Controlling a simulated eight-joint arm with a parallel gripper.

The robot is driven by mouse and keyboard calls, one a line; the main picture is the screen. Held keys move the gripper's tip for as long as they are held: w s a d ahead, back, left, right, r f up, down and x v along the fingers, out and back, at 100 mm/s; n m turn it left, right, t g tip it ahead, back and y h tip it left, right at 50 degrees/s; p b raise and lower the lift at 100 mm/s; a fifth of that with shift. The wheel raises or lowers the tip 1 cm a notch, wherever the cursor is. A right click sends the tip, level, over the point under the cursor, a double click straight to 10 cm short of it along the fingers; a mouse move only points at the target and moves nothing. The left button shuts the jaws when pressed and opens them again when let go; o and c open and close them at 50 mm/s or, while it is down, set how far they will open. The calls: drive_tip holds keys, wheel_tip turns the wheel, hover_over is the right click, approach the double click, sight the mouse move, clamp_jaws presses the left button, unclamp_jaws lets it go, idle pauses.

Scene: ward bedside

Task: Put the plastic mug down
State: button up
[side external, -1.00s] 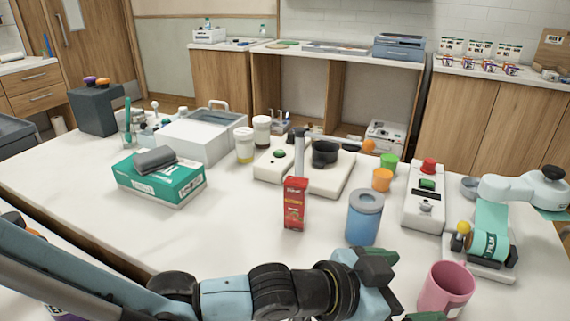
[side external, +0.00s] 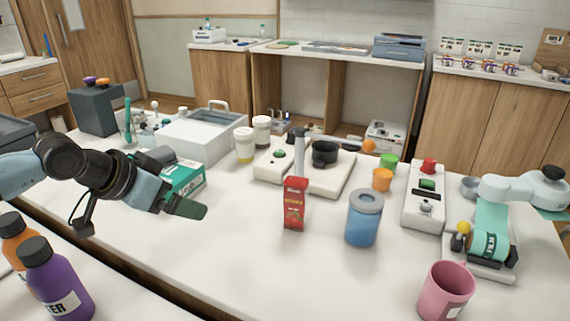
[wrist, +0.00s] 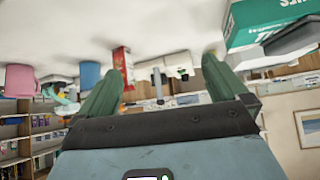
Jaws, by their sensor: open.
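The pink plastic mug (side external: 446,290) stands upright on the white table at the front right in the side external view. In the wrist view the picture is upside down and the mug (wrist: 20,80) shows at the far left. My gripper (side external: 187,207) is at the left of the table, well away from the mug. Its green fingers (wrist: 158,80) are spread apart with nothing between them. In the side external view one finger partly overlaps the other.
A green glove box (side external: 185,180) is just behind my gripper. A red carton (side external: 295,204) and a blue lidded jar (side external: 363,218) stand mid-table. Purple (side external: 57,285) and orange bottles (side external: 14,240) stand front left. The table's front middle is clear.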

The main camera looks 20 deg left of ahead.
drive_tip(key=s+a+f+n+g+y, duration=0.1)
drive_tip(key=s+a+f+n, duration=0.1)
drive_tip(key=s+a, duration=0.4)
drive_tip(key=shift+s+a+f, duration=0.15)
drive_tip(key=shift+a, duration=0.25)
